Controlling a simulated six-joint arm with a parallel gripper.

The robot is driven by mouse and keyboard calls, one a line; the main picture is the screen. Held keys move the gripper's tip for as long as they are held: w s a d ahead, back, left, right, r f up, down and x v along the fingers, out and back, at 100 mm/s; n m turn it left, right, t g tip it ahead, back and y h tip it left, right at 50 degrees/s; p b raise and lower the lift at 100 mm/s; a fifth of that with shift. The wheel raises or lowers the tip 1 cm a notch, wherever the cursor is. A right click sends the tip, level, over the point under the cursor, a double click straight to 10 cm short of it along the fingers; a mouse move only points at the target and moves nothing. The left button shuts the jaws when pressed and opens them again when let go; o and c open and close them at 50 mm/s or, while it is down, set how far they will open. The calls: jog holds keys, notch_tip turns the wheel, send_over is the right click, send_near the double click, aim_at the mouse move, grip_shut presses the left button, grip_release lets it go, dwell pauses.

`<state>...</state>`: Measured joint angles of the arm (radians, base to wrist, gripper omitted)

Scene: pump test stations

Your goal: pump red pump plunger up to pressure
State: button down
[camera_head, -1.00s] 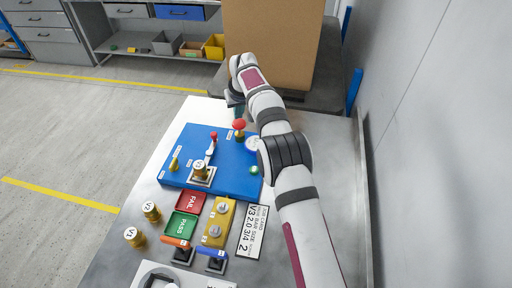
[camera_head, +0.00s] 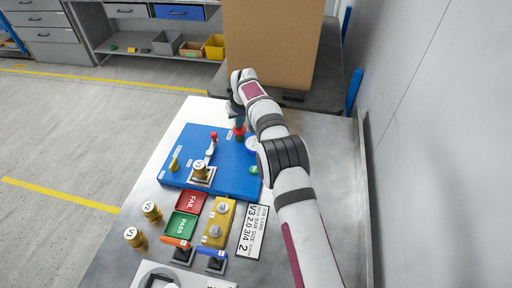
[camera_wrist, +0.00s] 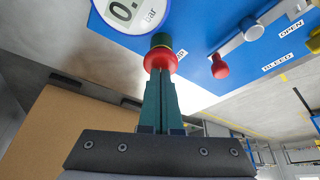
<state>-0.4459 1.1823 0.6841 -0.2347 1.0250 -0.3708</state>
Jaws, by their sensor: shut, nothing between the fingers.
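The red pump plunger (camera_head: 239,131) stands at the far right of the blue pump board (camera_head: 228,178). In the wrist view its red knob (camera_wrist: 160,62) sits over a dark green and brass collar. My gripper (camera_wrist: 158,74) is shut and empty, its teal fingertips pointing at the knob and seemingly against it. In the head view my gripper (camera_head: 238,121) is above the plunger and partly covers it. A round gauge (camera_wrist: 128,10) beside the plunger shows "0." and "bar"; the remaining digits are cut off.
FAIL (camera_head: 191,202) and PASS (camera_head: 181,225) plates lie in front. A large cardboard box (camera_head: 273,45) stands behind my gripper.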

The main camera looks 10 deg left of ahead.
jog(key=shift+r, duration=2)
dwell(0.3)
dwell(1.7)
jog(key=shift+r, duration=0.1)
dwell(1.6)
